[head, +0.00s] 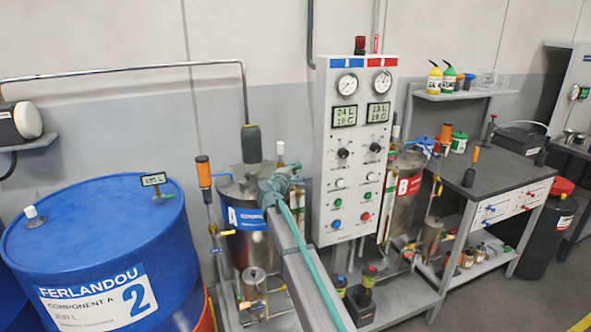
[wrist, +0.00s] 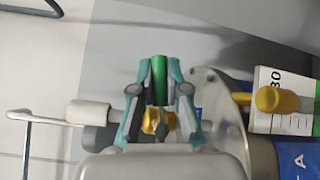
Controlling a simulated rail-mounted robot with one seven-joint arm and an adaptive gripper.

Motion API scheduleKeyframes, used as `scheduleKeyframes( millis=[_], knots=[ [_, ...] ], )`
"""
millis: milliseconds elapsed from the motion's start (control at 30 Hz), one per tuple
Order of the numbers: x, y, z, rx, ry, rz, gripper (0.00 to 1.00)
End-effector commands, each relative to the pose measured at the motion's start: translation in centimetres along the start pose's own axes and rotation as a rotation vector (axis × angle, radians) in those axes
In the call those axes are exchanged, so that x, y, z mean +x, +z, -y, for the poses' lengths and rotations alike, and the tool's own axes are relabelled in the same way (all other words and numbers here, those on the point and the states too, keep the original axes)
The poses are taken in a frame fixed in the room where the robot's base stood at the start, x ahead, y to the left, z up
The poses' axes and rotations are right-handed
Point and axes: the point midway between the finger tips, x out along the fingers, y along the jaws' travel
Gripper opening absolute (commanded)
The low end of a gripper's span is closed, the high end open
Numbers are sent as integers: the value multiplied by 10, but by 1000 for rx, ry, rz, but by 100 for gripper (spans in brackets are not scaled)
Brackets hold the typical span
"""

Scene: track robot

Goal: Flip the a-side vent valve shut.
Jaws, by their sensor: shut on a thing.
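My gripper (wrist: 160,72) is shut on the green lever handle (wrist: 159,88) of a brass valve, with one teal finger on each side. The brass valve body (wrist: 158,122) shows between the fingers, just above the metal lid of tank A. In the head view my gripper (head: 277,184) is over the top of tank A (head: 237,192), which carries a blue A label. There my gripper and arm hide the valve and its handle. I cannot tell from these frames how far the lever is turned.
In the wrist view a white cylinder (wrist: 88,112) stands left of the valve, and a yellow handle (wrist: 275,100) by a white scale is at right. In the head view the control panel (head: 350,160) is close right of my gripper, and a blue drum (head: 90,225) is at left.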

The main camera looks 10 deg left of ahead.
Motion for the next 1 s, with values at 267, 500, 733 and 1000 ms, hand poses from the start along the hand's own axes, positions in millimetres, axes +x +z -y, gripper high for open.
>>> scheduleKeyframes(
  millis=[267, 500, 733, 1000],
  knots=[
    [1, -2, 4, 94, -86, -27, 0],
    [0, -3, 7, 134, -123, -40, 0],
    [0, -3, 7, 133, -122, -40, 19],
    [0, -2, 7, 132, -123, -38, 40]
  ],
)
